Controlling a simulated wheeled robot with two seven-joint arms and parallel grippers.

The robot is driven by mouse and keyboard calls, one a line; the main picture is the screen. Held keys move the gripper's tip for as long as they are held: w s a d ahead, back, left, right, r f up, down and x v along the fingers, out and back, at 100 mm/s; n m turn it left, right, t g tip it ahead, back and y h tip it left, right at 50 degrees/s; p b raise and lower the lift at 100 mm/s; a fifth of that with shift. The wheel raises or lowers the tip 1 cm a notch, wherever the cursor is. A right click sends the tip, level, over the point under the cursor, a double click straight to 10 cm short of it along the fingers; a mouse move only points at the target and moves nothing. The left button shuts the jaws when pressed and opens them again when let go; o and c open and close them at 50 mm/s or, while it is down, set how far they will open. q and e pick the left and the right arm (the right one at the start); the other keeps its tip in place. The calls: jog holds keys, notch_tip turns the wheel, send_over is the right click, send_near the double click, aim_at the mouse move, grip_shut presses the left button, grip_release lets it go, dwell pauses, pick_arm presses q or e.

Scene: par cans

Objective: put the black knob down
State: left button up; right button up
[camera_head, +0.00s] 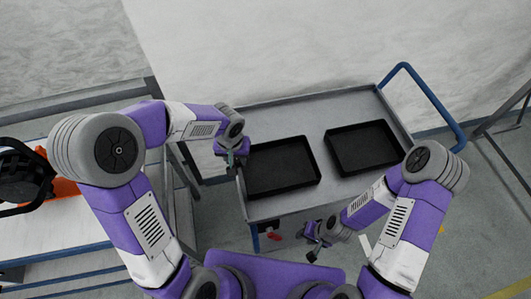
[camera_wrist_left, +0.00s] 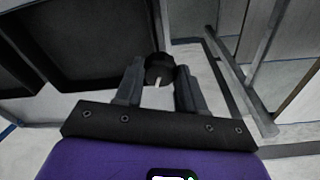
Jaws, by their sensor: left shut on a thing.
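The black knob (camera_wrist_left: 160,66) sits between the fingertips of my left gripper (camera_wrist_left: 158,84) in the left wrist view, with a small white mark or pin on it. My left gripper is shut on it. In the head view my left gripper (camera_head: 233,158) is at the left edge of the grey cart (camera_head: 312,110), beside the left black tray (camera_head: 282,190). The knob is too small to make out there. My right gripper (camera_head: 316,248) hangs off the cart's near edge, and its jaws are too small to read.
A second black tray (camera_head: 362,147) lies on the right of the cart. Both trays look empty. A blue handle (camera_head: 430,95) rises at the cart's right end. A bench (camera_head: 60,235) with orange and black items stands at left. Bare cart top shows around the trays.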

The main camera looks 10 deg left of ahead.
pick_arm(q)
jog(key=w+d+n+b, duration=0.3)
jog(key=w+d+n, duration=0.1)
jog(key=d, duration=0.3)
send_near(262, 171)
jog(key=shift+w+f+y+b, duration=0.2)
jog(key=shift+y+b, duration=0.1)
jog(key=shift+b, duration=0.15)
jog(key=shift+f+b, duration=0.4)
jog(key=shift+f, duration=1.9)
jog(key=shift+f, duration=0.1)
jog(key=o, duration=0.6)
jog(key=shift+f, duration=0.1)
jog(key=o, duration=0.4)
jog(key=shift+o, duration=0.2)
